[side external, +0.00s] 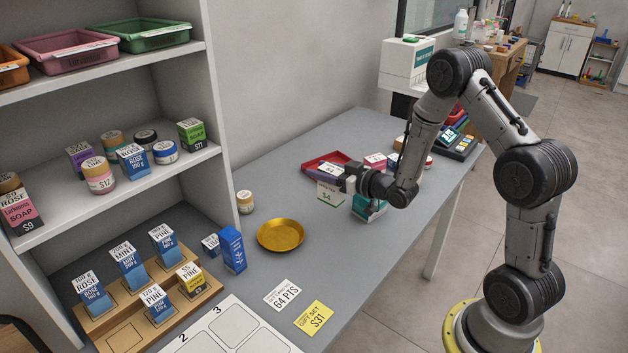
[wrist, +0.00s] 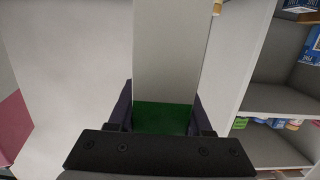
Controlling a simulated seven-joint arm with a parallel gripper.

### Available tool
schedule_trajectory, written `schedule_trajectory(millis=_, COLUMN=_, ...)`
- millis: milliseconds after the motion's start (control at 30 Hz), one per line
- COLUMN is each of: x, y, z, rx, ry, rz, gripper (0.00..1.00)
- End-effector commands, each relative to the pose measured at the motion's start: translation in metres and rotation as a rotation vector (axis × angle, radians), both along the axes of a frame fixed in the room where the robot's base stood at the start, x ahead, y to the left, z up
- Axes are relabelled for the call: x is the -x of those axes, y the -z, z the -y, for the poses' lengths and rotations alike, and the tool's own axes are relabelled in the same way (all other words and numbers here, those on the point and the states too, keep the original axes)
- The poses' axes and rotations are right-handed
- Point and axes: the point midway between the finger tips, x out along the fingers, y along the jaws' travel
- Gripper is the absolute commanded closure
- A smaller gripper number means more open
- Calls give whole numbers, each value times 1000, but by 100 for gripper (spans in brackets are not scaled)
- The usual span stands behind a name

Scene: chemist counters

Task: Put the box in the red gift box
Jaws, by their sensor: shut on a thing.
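My gripper (side external: 350,182) is over the far part of the grey counter, shut on a white and green box (side external: 330,194) with a "$4" mark. In the wrist view the held box (wrist: 168,60) stands between the fingers (wrist: 165,112), its pale face pointing away and a green band near the jaws. The red gift box (side external: 318,162), a low open red tray, lies just behind the held box in the side view. A purple item (side external: 322,172) shows at its front edge, partly hidden. I cannot tell whether the held box touches anything below.
A teal box (side external: 368,208) stands under my wrist, and a pink box (side external: 375,161) stands behind it. A gold dish (side external: 281,235), a small jar (side external: 245,202) and a blue box (side external: 232,249) are nearer the shelf (side external: 130,185). A card terminal (side external: 452,140) is at the far right.

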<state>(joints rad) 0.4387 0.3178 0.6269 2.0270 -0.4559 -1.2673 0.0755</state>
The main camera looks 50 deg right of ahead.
Motion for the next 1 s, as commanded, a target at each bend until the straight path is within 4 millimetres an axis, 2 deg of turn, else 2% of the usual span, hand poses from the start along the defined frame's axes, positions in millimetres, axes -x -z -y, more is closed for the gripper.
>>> schedule_trajectory(millis=33, x=9, y=-12, z=-2, rx=2, ry=2, rz=5, gripper=100)
schedule_trajectory(millis=200, x=47, y=-26, z=-11, rx=0, ry=2, rz=2, gripper=100)
schedule_trajectory(millis=400, x=76, y=-39, z=-19, rx=1, ry=2, rz=3, gripper=100)
schedule_trajectory(millis=667, x=90, y=-54, z=-23, rx=3, ry=0, rz=5, gripper=100)
schedule_trajectory(millis=1000, x=91, y=-116, z=-24, rx=5, ry=-2, rz=8, gripper=100)
